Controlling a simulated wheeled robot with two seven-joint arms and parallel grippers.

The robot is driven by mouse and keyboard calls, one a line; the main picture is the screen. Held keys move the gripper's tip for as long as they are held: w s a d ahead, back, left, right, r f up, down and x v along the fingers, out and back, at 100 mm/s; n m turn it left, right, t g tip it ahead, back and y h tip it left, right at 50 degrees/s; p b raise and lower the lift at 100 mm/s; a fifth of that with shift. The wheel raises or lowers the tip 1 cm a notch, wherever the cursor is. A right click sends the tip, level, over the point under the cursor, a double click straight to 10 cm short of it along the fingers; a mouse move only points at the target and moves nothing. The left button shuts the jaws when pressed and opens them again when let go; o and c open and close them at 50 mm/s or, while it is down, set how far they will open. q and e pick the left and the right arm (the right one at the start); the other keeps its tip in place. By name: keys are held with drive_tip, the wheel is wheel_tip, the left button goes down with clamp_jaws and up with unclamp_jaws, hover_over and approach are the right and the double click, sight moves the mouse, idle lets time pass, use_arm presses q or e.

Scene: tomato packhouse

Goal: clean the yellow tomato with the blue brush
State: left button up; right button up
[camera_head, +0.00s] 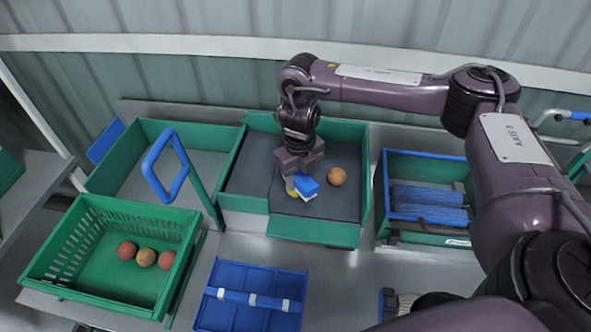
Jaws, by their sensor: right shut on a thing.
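My right gripper (300,174) points down into the middle green-walled bin (313,231) with a dark floor. It is shut on the blue brush (308,186), whose pale bristles show at its lower edge. The yellow tomato (291,187) lies right beside the brush on its left, partly hidden by the gripper and the brush. I cannot tell whether the bristles touch it. An orange tomato (337,176) lies on the bin floor just to the right, apart from the brush. My left gripper is not in view.
A green crate (92,289) with three reddish tomatoes (146,257) stands at the front left. A blue-framed post (168,167) rises between it and the middle bin. A blue divided tray (238,314) lies in front. A bin (428,160) with blue rolls stands at the right.

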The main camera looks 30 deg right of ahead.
drive_tip(key=shift+s, duration=0.35)
drive_tip(key=shift+w, duration=0.2)
drive_tip(key=shift+w+a+b, duration=0.1)
drive_tip(key=shift+w+b, duration=0.25)
drive_tip(key=shift+w, duration=0.5)
drive_tip(key=shift+w+a, duration=0.15)
drive_tip(key=shift+w, duration=1.05)
drive_tip(key=shift+r, duration=0.15)
wheel_tip(320, 180, up, 6)
drive_tip(key=p, duration=0.6)
drive_tip(key=shift+f, duration=0.2)
drive_tip(key=shift+s+f+b, duration=0.35)
drive_tip(key=shift+f, duration=0.55)
drive_tip(key=shift+s+f+b, duration=0.4)
drive_tip(key=shift+f, duration=0.45)
drive_tip(key=shift+s+f+b, duration=0.35)
drive_tip(key=shift+f, duration=0.55)
